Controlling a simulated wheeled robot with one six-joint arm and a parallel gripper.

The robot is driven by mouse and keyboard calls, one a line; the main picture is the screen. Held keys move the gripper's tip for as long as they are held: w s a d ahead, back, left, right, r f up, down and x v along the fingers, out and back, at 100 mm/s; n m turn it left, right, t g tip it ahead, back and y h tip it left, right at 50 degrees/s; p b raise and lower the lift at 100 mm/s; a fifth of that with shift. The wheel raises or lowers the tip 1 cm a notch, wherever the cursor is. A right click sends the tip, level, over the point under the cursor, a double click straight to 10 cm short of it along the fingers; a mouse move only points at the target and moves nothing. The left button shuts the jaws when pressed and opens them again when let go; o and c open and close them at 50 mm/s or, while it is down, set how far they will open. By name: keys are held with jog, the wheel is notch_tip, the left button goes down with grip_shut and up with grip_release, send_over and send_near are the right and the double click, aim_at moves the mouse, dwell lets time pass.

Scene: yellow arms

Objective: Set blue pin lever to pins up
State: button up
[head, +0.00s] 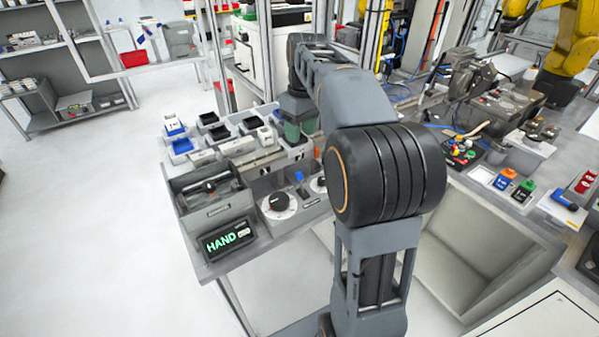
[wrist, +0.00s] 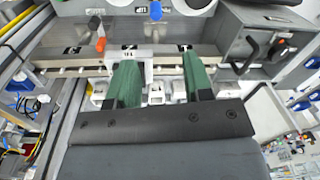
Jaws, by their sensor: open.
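A small blue lever (head: 299,176) stands on the grey control panel beside a white round dial in the head view. The blue lever (wrist: 155,11) also shows at the top edge of the wrist view, beyond my fingertips and apart from them. Whether its pins are up or down cannot be told. My gripper (wrist: 159,62) has two green fingers, spread apart. They reach over a light rail with a small white labelled block between them, and I see nothing held. In the head view my gripper (head: 298,128) hangs behind the panel, partly hidden by my arm.
An orange lever (wrist: 100,45) is left of my fingers in the wrist view. A grey open box (head: 215,214) and a green-lit HAND display (head: 228,240) stand left of the panel. Several small bins lie behind. The dial (head: 279,205) sits in front of the blue lever.

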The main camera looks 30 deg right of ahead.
aim_at(298, 172)
jog(key=f, duration=0.4)
jog(key=f+b, duration=0.1)
jog(key=f, duration=0.8)
jog(key=shift+a+f, duration=0.25)
jog(key=shift+c, duration=0.4)
grip_shut()
jog(key=shift+w+r+g+p, duration=0.2)
jog(key=shift+r+g+p, duration=0.1)
jog(key=shift+p, duration=0.5)
jog(key=shift+w+f+g+p, duration=0.1)
jog(key=shift+g+p, duration=0.2)
jog(key=shift+p, duration=0.3)
jog(key=shift+w+f+g+p, duration=0.2)
jog(key=shift+g+p, duration=0.1)
jog(key=shift+p, duration=0.35)
jog(key=shift+f, duration=0.2)
